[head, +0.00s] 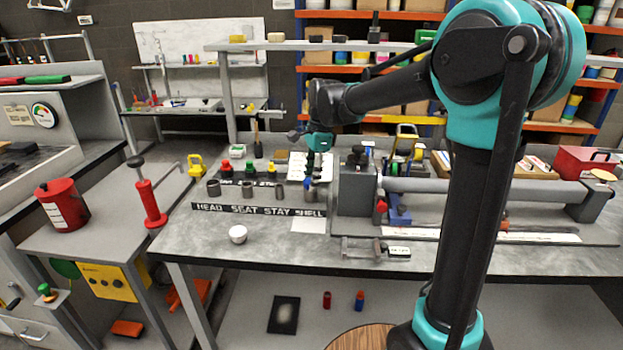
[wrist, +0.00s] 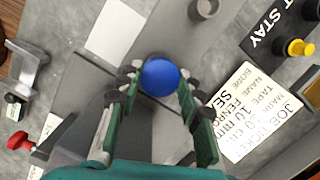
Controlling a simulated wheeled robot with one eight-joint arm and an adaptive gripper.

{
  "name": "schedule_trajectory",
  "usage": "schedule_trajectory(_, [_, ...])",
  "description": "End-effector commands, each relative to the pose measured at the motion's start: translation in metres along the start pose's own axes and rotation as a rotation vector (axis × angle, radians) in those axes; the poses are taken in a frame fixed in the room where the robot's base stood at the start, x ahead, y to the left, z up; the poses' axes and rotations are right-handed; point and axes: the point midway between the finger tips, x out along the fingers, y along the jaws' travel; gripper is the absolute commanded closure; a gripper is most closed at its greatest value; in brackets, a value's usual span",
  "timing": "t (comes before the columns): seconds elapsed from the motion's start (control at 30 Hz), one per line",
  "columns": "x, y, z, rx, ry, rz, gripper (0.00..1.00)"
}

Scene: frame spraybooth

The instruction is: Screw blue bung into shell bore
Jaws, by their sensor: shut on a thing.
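The blue bung (wrist: 160,76) shows as a round blue top between my fingertips in the wrist view. My gripper (wrist: 157,84) is shut on it. In the head view my gripper (head: 314,172) points down over the right end of the row of grey tubes, with the blue bung (head: 308,183) below it. The shell tube (head: 308,194) stands directly under the bung, behind the SHELL label (head: 311,212). In the wrist view the bung and fingers hide the bore, so I cannot tell how far the bung sits in it.
Another grey tube (wrist: 204,8) stands beside the bung in the wrist view. A printed job card (wrist: 250,108) lies near the fingers. A grey clamp block (head: 356,190) stands close to the right.

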Motion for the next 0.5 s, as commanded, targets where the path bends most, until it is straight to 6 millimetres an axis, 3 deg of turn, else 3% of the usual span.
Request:
schedule_trajectory(0.2, [0.0, 0.0009, -0.0006, 0.04, 0.002, -0.005, 0.95])
schedule_trajectory(0.5, [0.0002, 0.002, -0.0004, 0.351, 0.002, -0.052, 0.95])
